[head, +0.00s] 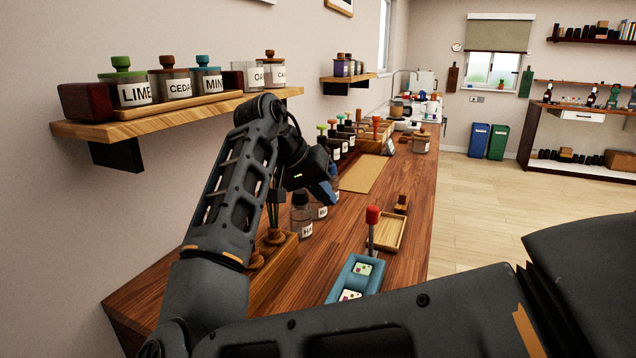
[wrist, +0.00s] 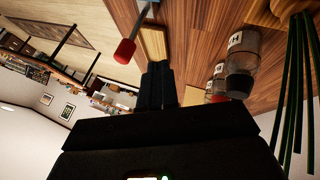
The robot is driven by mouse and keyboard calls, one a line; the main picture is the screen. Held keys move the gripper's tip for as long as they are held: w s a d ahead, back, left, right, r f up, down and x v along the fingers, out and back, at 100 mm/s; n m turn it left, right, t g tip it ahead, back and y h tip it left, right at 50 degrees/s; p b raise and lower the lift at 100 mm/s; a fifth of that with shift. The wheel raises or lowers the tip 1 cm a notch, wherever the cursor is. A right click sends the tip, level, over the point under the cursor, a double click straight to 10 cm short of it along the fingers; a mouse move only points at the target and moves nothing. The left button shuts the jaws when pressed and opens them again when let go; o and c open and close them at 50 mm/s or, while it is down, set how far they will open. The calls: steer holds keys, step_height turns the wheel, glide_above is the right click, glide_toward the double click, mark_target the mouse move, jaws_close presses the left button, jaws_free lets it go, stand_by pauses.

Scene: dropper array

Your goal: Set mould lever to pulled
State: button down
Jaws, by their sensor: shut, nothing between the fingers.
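The mould lever (head: 371,231) is a thin metal rod with a red knob, standing roughly upright at the far end of the blue mould (head: 337,290) on the wooden counter. Pale pieces with small coloured spots sit in the mould. In the wrist view the lever's red knob (wrist: 124,52) is left of my fingers, its rod running to the top edge. My gripper (head: 328,194) is over the counter, left of the lever and apart from it. In the wrist view my gripper (wrist: 157,72) shows dark fingers together, with nothing between them.
Labelled glass bottles (head: 302,215) stand close beside and below my gripper. A small wooden tray (head: 402,231) lies beyond the lever. A wooden rack (head: 275,268) with reed-like sticks is at the near left. A shelf of jars (head: 190,113) hangs on the left wall.

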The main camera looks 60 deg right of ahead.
mark_target(371, 231)
steer(key=s+d+f+p, duration=0.1)
steer(key=s+d+f, duration=0.2)
steer(key=s, duration=0.2)
steer(key=shift+d+f, duration=0.2)
steer(key=shift+d, duration=0.05)
steer(key=shift+s+d+r, duration=0.1)
steer(key=shift+s+d, duration=0.05)
steer(key=shift+s, duration=0.05)
